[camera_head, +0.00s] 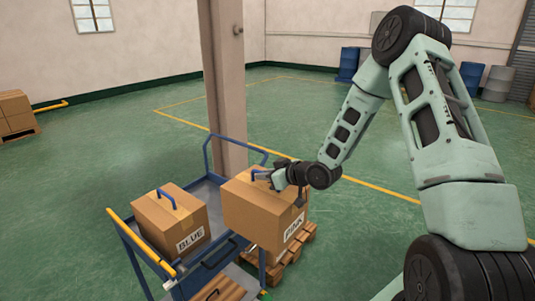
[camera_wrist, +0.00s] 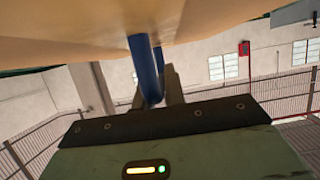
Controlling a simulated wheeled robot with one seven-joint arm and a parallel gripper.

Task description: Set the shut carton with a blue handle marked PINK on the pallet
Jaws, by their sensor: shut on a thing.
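The shut carton marked PINK (camera_head: 262,213) hangs from my gripper (camera_head: 268,178), partly over the blue trolley and partly over the wooden pallet. My gripper is shut on its blue handle. In the wrist view the blue handle (camera_wrist: 150,75) passes between the fingers (camera_wrist: 158,88), and the carton's tan face (camera_wrist: 70,30) fills the top of the picture. The wooden pallet (camera_head: 284,262) is on the floor beside the trolley, largely hidden by the carton. I cannot tell the gap between the carton and the pallet.
A carton marked BLUE (camera_head: 172,222) with a blue handle stands on the blue trolley (camera_head: 206,187). The trolley has a yellow push bar (camera_head: 140,243). A pillar (camera_head: 226,80) rises just behind it. More cartons (camera_head: 14,112) are at far left. Green floor to the right is clear.

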